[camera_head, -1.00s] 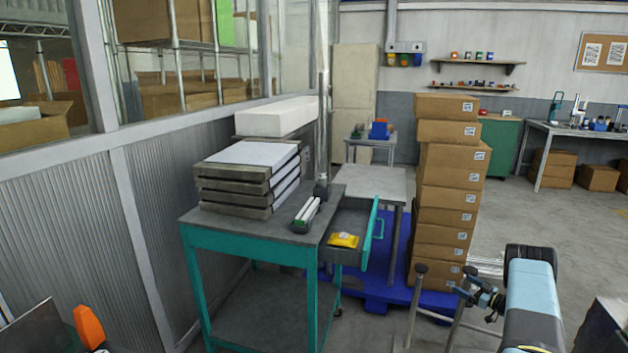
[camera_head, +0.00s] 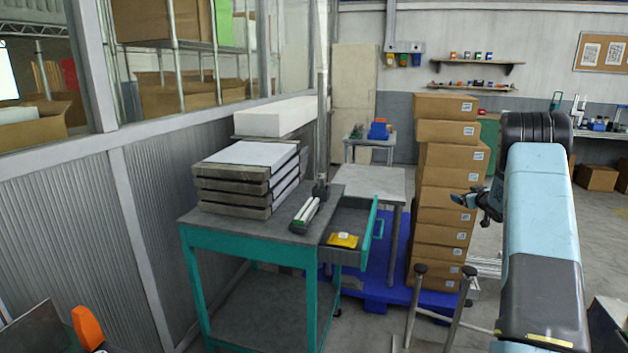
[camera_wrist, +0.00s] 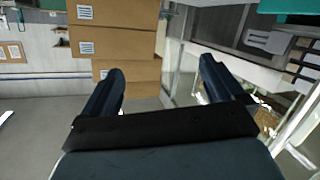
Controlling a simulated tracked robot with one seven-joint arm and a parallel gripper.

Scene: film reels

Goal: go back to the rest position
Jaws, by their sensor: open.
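My gripper (camera_head: 468,203) shows small and dark in the head view, in front of the stack of cardboard boxes (camera_head: 447,185) and partly hidden by my arm. My arm is raised on the right side of the view. In the wrist view, the two dark fingers of my gripper (camera_wrist: 162,72) stand wide apart with nothing between them. The box stack also shows behind the left finger in the wrist view (camera_wrist: 110,40).
A teal cart (camera_head: 245,240) holds stacked grey trays (camera_head: 235,200). Its drawer (camera_head: 352,255) is pulled open with a yellow packet (camera_head: 343,240) inside. A blue pallet (camera_head: 376,290) lies under the boxes. Two grey posts (camera_head: 419,270) stand left of my arm.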

